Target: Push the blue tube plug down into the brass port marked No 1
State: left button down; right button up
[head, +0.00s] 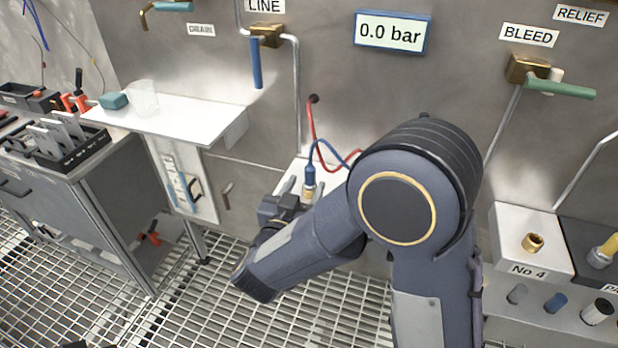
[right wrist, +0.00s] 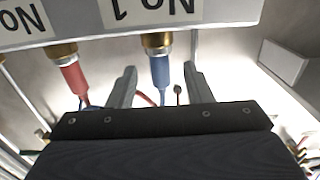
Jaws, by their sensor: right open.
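The blue tube plug (head: 309,174) stands upright on a brass port in the head view, with a blue tube leaving it. In the right wrist view, which looks upside down, the blue plug (right wrist: 160,74) meets the brass port (right wrist: 157,42) beside the label No 1 (right wrist: 153,10). How deep it sits I cannot tell. My right gripper (head: 298,194) is at the plug, partly hidden by my own arm. In the right wrist view my right gripper (right wrist: 160,75) has its fingers apart, one on each side of the blue plug, with gaps showing.
A red plug (right wrist: 75,77) sits at the neighbouring port. The No 4 block (head: 520,262) stands at the right. A white shelf (head: 172,124) with a clear cup juts from the wall at left. A gauge (head: 391,33) reads 0.0 bar.

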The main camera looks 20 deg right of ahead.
jog(key=v, duration=0.4)
dwell(0.5)
